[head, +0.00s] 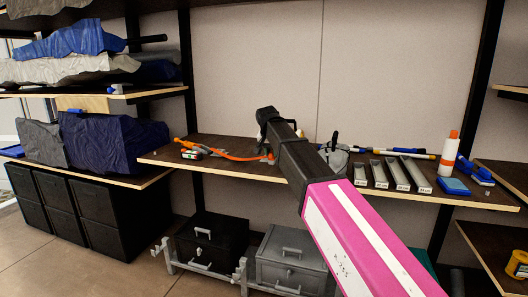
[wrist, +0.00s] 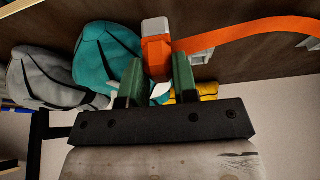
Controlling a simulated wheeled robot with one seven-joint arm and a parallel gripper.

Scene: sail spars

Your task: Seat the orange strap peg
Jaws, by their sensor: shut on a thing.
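My gripper (wrist: 158,66) has green fingers and is shut on the orange strap peg (wrist: 155,48) in the wrist view. The peg is a block with a pale end that sticks out past the fingertips. An orange strap (wrist: 245,37) runs from beside it to the right. In the head view the orange strap (head: 228,155) lies along the work shelf (head: 225,144), and its right end goes behind my arm. Small pale brackets (wrist: 203,56) sit beside the peg in the wrist view. I cannot tell whether the peg touches one.
Grey (wrist: 45,78) and teal (wrist: 105,60) bags show near my gripper. Black (head: 212,240) and grey (head: 290,260) cases sit below.

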